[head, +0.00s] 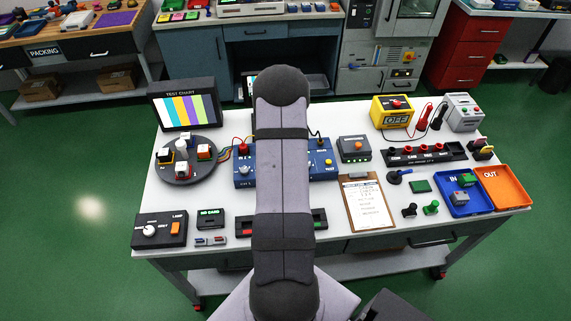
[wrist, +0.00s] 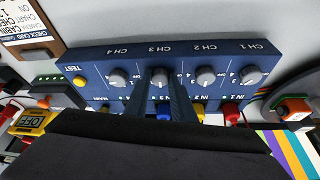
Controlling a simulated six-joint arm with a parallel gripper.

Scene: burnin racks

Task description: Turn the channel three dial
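The channel three dial (wrist: 159,76) is a grey knob under the CH 3 label on the blue control panel (wrist: 125,72). In the wrist view its pointer lies roughly up and down in the picture. My gripper (wrist: 161,88) has its two dark fingers at this dial, one on each side. Whether the fingertips press on the dial cannot be told. In the head view my arm hides the middle of the panel (head: 243,171), the gripper and this dial.
Neighbouring dials CH 4 (wrist: 118,77) and CH 2 (wrist: 206,76) sit close on either side. Coloured plugs, including a red one (wrist: 231,112), line the panel's edge. A clipboard (head: 356,214) and a round turntable (head: 205,169) flank the panel on the white table.

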